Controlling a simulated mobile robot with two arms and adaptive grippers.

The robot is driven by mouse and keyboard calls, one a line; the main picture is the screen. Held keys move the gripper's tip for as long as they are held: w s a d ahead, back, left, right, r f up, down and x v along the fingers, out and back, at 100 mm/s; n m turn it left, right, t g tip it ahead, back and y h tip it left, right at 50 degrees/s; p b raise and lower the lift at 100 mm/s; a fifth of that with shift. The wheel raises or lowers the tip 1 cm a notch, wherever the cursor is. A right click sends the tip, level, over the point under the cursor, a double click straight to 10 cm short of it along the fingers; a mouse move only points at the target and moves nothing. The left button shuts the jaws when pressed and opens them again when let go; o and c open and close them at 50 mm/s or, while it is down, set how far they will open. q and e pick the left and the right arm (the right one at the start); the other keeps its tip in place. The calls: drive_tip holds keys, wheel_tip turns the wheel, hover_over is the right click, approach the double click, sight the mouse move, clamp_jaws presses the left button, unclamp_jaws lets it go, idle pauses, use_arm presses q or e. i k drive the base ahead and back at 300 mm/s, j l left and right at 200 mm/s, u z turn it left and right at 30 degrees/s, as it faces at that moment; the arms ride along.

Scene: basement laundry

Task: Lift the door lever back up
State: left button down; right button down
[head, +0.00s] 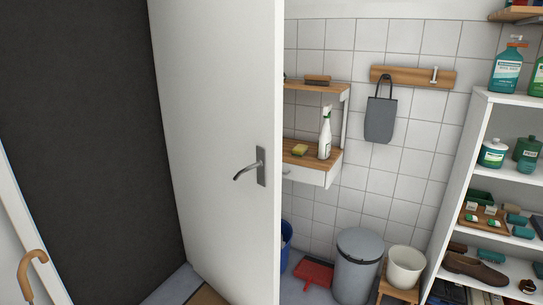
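The white door (218,120) stands open across the middle of the head view. Its grey metal lever (245,171) sits on an upright plate (261,167) near the door's right edge. The lever points left and slopes down toward its free end. Neither of my grippers is in view, and nothing touches the lever.
A dark opening (90,130) lies left of the door. A wooden cane handle (32,262) is at the lower left. Behind the door stand a grey bin (357,265), a white bucket (406,266), a red dustpan (312,272) and a white shelf unit (470,180).

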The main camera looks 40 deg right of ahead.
sight(259, 164)
drive_tip(key=i+l, duration=0.1)
drive_tip(key=l, duration=0.25)
drive_tip(key=i+l, duration=0.1)
drive_tip(key=l, duration=0.25)
drive_tip(key=i+l, duration=0.1)
drive_tip(key=l, duration=0.25)
drive_tip(key=i+l, duration=0.1)
drive_tip(key=l, duration=0.25)
drive_tip(key=u, duration=0.05)
